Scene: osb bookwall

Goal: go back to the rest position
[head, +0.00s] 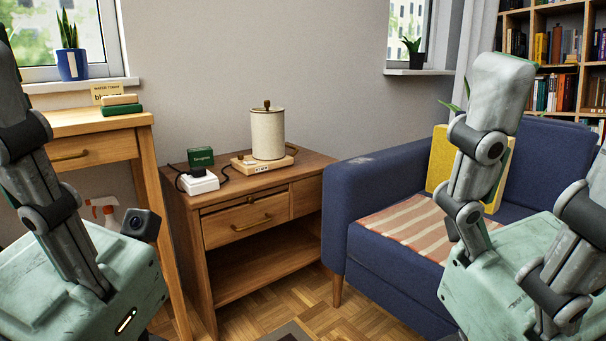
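My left gripper (45,190) is at the lower left of the head view, in front of the wooden desk. One jointed finger shows and runs up out of the frame; its tip and the other finger are not visible, so its opening is unclear. My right gripper (548,135) is at the right, in front of the blue armchair. Its two fingers stand wide apart with nothing between them, though the right finger is cut off by the frame edge. I see nothing held in either gripper.
A wooden side table (205,216) holds a cream lidded canister (267,135), a green box (201,157) and a white block (199,182). The armchair (352,215) stands right of it, with a yellow cushion (440,160). A desk (85,150) is at left. Some parquet floor (335,318) is clear.

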